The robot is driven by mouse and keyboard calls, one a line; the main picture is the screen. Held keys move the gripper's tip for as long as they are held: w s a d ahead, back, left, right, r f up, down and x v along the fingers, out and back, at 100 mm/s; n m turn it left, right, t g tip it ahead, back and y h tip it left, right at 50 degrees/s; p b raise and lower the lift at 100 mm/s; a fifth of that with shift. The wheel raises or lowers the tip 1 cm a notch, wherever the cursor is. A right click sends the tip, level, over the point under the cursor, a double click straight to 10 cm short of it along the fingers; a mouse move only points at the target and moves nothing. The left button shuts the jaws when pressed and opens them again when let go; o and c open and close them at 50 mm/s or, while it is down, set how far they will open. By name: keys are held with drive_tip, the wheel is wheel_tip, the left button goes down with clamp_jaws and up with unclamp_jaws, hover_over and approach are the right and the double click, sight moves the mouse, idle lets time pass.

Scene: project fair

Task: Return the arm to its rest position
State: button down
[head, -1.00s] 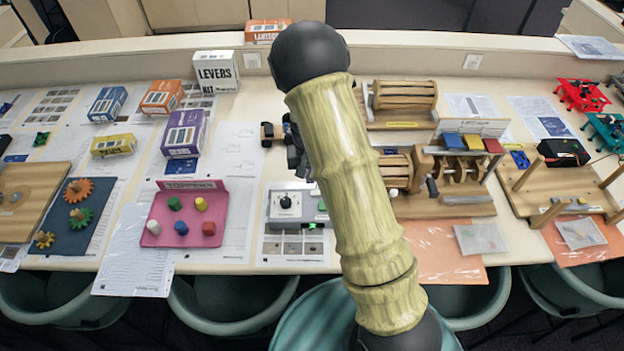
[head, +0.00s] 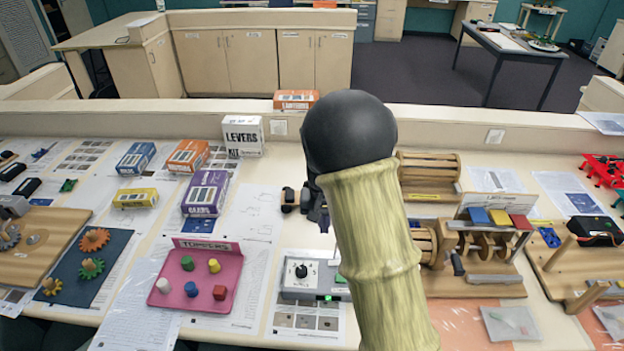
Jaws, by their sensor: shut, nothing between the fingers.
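My arm (head: 370,240) rises from the bottom of the head view as a thick, pale yellow-green ribbed link. It ends at the top in a large dark round joint (head: 350,130). The arm is bent there, and the links beyond the joint are hidden behind it. A dark jagged part (head: 318,207) peeks out at the arm's left edge; I cannot tell whether it is mine or lies on the table. My gripper's fingers do not show.
The table (head: 275,172) carries a pink tray (head: 165,302) of coloured pegs, a grey switch box (head: 300,288), boxed kits such as the purple box (head: 205,194), and wooden machines (head: 475,275) right of the arm. A low wall (head: 440,124) runs behind.

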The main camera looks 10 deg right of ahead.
drive_tip(key=s+d+r+n+t, duration=0.1)
drive_tip(key=s+d+r, duration=0.1)
drive_tip(key=s, duration=0.7)
drive_tip(key=s+d+r+n+t, duration=0.1)
drive_tip(key=s+d+r, duration=0.1)
drive_tip(key=s, duration=0.7)
drive_tip(key=shift+s+r+t, duration=0.2)
drive_tip(key=shift+r+t, duration=0.1)
drive_tip(key=shift+r, duration=0.25)
drive_tip(key=c, duration=1.6)
unclamp_jaws()
drive_tip(key=w+a+f+n+g+h+b, duration=0.1)
drive_tip(key=w+a+n+b, duration=0.3)
drive_tip(key=w+n, duration=0.4)
drive_tip(key=w+a+f+n+g+h+b, duration=0.2)
drive_tip(key=w+n, duration=0.6)
drive_tip(key=w, duration=0.4)
drive_tip(key=shift+a+f+g+h+b, duration=0.3)
drive_tip(key=shift+a+f+h+b, duration=0.25)
drive_tip(key=shift+a+b, duration=0.6)
